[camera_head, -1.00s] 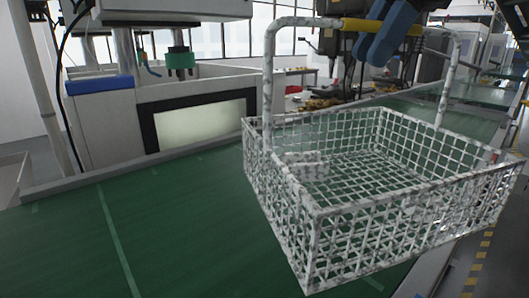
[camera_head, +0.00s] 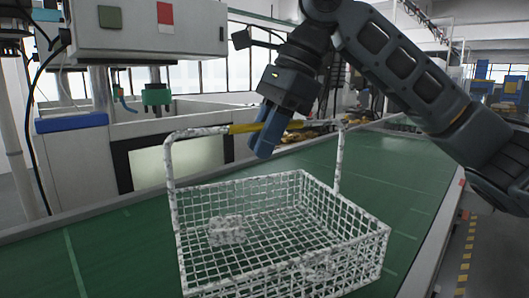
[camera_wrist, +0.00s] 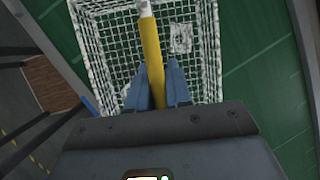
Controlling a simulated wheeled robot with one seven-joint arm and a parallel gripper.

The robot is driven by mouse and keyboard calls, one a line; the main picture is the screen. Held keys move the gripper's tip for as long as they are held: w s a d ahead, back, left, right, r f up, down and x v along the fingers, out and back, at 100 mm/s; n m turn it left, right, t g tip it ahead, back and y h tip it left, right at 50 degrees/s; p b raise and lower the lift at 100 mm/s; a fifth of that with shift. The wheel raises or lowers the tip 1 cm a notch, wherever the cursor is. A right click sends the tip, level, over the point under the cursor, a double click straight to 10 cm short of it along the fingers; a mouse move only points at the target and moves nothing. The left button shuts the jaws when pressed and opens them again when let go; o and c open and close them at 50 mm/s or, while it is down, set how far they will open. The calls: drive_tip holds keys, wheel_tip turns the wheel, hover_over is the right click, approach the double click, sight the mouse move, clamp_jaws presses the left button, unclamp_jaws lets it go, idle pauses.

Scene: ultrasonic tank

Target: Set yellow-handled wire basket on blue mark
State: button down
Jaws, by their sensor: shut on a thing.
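The white wire basket (camera_head: 280,240) has a tall hoop handle with a yellow grip (camera_head: 246,127). My gripper (camera_head: 266,138) is shut on the yellow grip, with a blue finger on either side. The wrist view shows my gripper (camera_wrist: 156,88) from above, with the yellow grip (camera_wrist: 150,45) between the fingers and the basket (camera_wrist: 98,50) below. The basket is roughly level over the green surface; I cannot tell whether it touches it. A pale mesh-like block (camera_head: 227,230) lies inside. No blue mark is clearly visible; a small blue strip (camera_wrist: 89,104) shows beside my gripper, its nature unclear.
The green belt-like surface (camera_head: 120,240) runs left and right of the basket, mostly clear. A white machine (camera_head: 85,160) with a lit panel (camera_head: 180,160) stands behind it. A grey edge bounds the belt at right, with a yellow-marked floor (camera_head: 467,250) beyond.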

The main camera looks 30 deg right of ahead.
wheel_tip(320, 180, down, 2)
drive_tip(key=shift+f, duration=0.2)
drive_tip(key=c, duration=1)
unclamp_jaws()
drive_tip(key=shift+c, duration=0.2)
drive_tip(key=v, duration=1.2)
